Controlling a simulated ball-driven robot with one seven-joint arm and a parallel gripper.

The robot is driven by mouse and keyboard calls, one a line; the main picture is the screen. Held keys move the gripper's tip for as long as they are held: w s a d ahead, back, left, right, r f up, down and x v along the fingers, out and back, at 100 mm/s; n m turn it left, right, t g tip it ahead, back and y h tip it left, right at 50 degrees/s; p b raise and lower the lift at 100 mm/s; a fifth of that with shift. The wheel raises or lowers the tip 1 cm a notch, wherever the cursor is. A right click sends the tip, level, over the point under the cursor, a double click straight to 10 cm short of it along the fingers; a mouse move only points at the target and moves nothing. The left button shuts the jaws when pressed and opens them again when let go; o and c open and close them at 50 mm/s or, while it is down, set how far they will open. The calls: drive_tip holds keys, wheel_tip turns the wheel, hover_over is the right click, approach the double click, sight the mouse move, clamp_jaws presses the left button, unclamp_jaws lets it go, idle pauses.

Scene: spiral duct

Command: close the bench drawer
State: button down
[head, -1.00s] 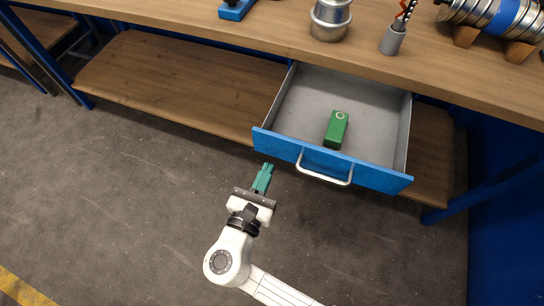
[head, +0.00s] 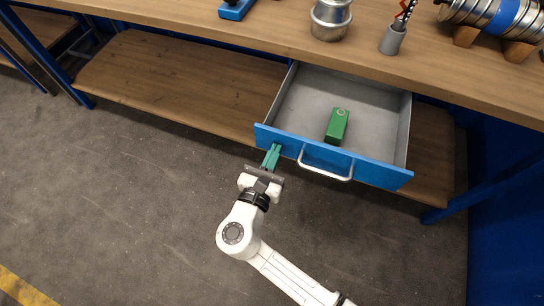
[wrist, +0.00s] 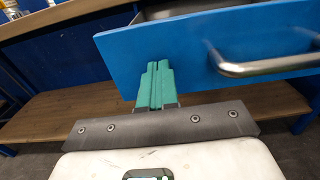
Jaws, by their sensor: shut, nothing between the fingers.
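The bench drawer stands open, its blue front (head: 372,171) pulled out from under the bench top. It also shows in the wrist view (wrist: 190,48), with its silver bar handle (head: 325,175) to the right of my fingers. A green box (head: 337,127) lies inside the drawer. My gripper (head: 274,147) has green fingers pressed together, with nothing between them. The fingertips are at the left part of the drawer front's outer face, left of the handle, and appear to touch it. In the wrist view the fingertips (wrist: 158,67) overlap the front's lower left part.
The wooden bench top (head: 180,22) carries a metal canister (head: 330,20), a grey cup (head: 393,40) with tools and metal duct pieces (head: 500,15). A lower wooden shelf (head: 170,85) runs below. Blue bench legs stand at both sides. The grey floor in front is clear.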

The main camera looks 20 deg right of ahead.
sight(303, 95)
drive_tip(key=b+x, duration=0.5)
drive_tip(key=x, duration=1.7)
drive_tip(key=shift+w+d+f+b, duration=0.15)
drive_tip(key=shift+w+d+b, duration=0.15)
drive_tip(key=shift+b, duration=0.1)
drive_tip(key=shift+w+d, duration=0.3)
drive_tip(key=shift+w, duration=0.15)
drive_tip(key=shift+w+d+r, duration=0.1)
drive_tip(key=shift+w+r, duration=0.05)
drive_tip(key=shift+r, duration=0.1)
